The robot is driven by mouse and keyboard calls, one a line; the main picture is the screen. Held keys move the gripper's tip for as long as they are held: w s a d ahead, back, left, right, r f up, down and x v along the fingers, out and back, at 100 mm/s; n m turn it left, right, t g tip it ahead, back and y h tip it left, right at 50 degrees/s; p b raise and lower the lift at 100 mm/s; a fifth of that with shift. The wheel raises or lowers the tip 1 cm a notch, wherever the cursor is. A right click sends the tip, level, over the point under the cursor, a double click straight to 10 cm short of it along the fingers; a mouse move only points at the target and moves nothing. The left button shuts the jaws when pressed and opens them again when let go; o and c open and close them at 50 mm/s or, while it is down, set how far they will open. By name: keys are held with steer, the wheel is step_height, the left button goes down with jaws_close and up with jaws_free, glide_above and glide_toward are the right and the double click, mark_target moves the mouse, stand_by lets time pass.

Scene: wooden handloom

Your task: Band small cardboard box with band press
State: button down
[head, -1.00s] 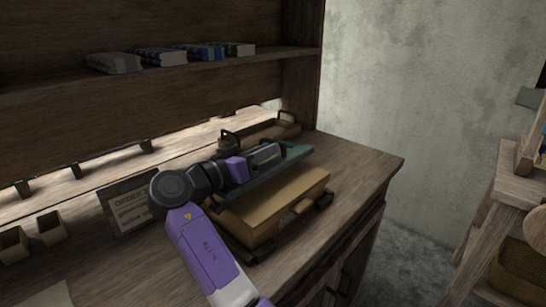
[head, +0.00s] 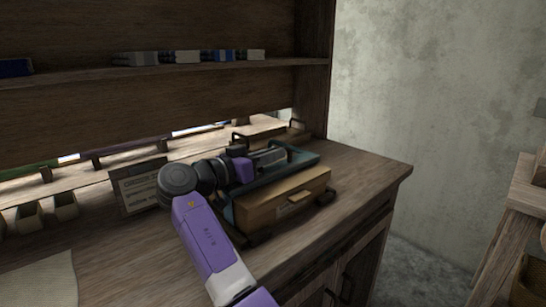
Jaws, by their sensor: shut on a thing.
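The small cardboard box (head: 290,197) sits on the wooden worktop, its long front side and a small tan tab facing me. The band press shows as a teal frame or plate (head: 304,158) at the box's top and rear. Dark metal parts of its base (head: 259,239) show at the box's lower left. My gripper (head: 272,156) lies low over the press, coming from the left, and is shut on a part of it. The fingertips and the exact part held are hard to make out. My arm hides the left end of the press.
A wooden tray with dark handles (head: 290,137) stands behind the press. A small sign (head: 138,187) and small bins (head: 65,205) are to the left. A shelf with stacked packs (head: 182,56) is above. The worktop is clear at front and right.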

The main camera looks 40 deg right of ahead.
steer(key=shift+s+f, duration=0.1)
steer(key=shift+s, duration=0.05)
steer(key=c, duration=1.5)
jaws_free()
steer(key=shift+o, duration=0.2)
steer(key=a, duration=0.8)
steer(key=shift+p, duration=0.4)
steer(key=shift+a, duration=0.1)
steer(key=a+b, duration=0.1)
steer(key=a, duration=0.7)
steer(key=shift+a+b, duration=0.3)
steer(key=shift+a, duration=0.1)
